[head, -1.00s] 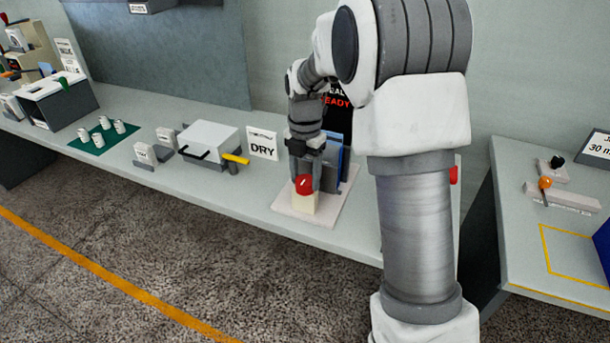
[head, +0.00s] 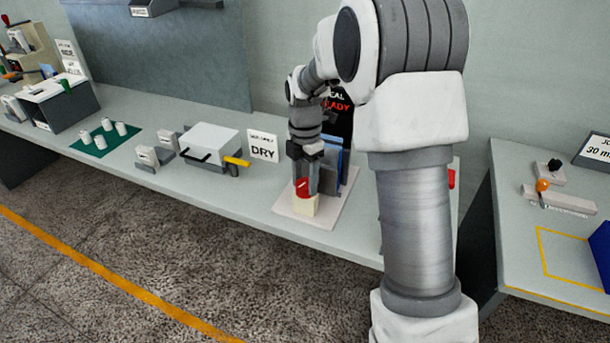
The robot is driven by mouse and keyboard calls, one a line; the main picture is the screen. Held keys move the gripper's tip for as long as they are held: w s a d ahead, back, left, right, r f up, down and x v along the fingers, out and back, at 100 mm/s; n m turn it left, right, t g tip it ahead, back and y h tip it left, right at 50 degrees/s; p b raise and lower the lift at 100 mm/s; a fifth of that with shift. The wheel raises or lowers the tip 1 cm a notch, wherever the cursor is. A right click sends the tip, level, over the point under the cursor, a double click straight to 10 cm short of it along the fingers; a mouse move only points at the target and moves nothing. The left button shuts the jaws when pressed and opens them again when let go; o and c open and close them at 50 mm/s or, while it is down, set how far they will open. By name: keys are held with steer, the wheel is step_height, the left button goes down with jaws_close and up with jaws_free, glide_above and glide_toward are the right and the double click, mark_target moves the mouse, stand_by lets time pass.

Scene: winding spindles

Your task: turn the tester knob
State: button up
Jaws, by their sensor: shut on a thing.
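The red tester knob (head: 302,187) sits on a cream block (head: 304,206) at the front of the tester's pale base plate (head: 336,212). My gripper (head: 304,180) points down and is shut on the knob, with the fingers at its sides. A white mark shows on the knob's face. Blue and grey upright parts of the tester (head: 330,178) stand just behind the gripper.
Left along the bench are a "DRY" sign (head: 263,146), a white box with a yellow handle (head: 210,143), and a green mat (head: 101,146) with several white spools. A second table (head: 530,240) stands at the right. My arm covers the bench's right part.

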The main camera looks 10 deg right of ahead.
steer(key=m+p, duration=0.2)
steer(key=m, duration=0.4)
steer(key=shift+r, duration=0.15)
steer(key=m+p, duration=0.1)
steer(key=m, duration=0.5)
steer(key=shift+m+p, duration=0.3)
steer(key=shift+m, duration=0.1)
steer(key=m+p, duration=0.1)
steer(key=m, duration=0.5)
steer(key=m+p, duration=0.1)
steer(key=m, duration=0.5)
steer(key=shift+m, duration=0.4)
steer(key=m+p, duration=0.2)
steer(key=m, duration=0.4)
steer(key=m+p, duration=0.2)
steer(key=m, duration=0.4)
steer(key=shift+m, duration=0.3)
steer(key=m+p, duration=0.3)
steer(key=m, duration=0.3)
steer(key=shift+p, duration=0.35)
steer(key=m+p, duration=0.3)
steer(key=m, duration=0.2)
steer(key=shift+m, duration=0.4)
steer(key=shift+w, duration=0.1)
